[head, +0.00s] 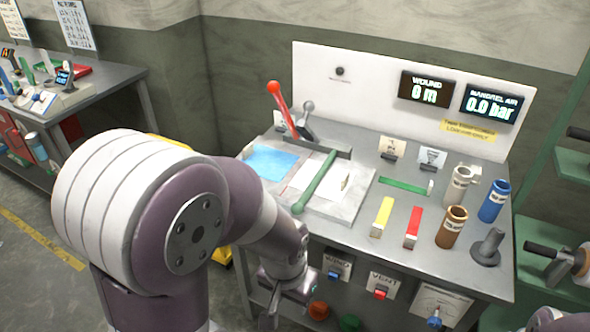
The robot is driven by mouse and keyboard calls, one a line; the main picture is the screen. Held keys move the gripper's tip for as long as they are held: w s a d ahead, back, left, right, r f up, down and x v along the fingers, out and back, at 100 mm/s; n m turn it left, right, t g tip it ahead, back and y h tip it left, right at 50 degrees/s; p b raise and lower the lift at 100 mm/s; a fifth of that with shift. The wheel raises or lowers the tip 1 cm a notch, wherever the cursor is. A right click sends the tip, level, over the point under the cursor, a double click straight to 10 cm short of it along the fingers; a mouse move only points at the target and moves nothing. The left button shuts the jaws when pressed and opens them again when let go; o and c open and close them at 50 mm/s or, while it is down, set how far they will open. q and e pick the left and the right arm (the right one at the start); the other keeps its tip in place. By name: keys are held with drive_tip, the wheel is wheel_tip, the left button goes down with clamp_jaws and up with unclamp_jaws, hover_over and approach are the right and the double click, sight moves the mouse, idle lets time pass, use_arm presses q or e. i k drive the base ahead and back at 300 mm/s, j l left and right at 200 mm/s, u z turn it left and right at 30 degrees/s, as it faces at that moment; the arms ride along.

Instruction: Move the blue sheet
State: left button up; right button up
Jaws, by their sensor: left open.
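The blue sheet (270,161) lies flat at the left end of a pale grey plate (338,207) on the metal bench. My right gripper does not show clearly.
A red-knobbed lever (281,107) stands behind the blue sheet. To the right are a yellow block (382,216), a red block (412,228), a brown tube (452,226) and a blue tube (494,201). Panels with knobs hang below the bench front. A green frame (545,150) stands at right.

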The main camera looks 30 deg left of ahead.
sight(270, 163)
drive_tip(key=j+z, duration=0.1)
drive_tip(key=z, duration=0.15)
drive_tip(key=j+z, duration=0.45)
drive_tip(key=j, duration=0.55)
drive_tip(key=j+z, duration=0.15)
drive_tip(key=j, duration=0.65)
drive_tip(key=j+z, duration=0.2)
drive_tip(key=j, duration=0.6)
drive_tip(key=k+j+z, duration=0.15)
drive_tip(key=j, duration=1.25)
drive_tip(key=k+j, duration=0.15)
drive_tip(key=j, duration=0.5)
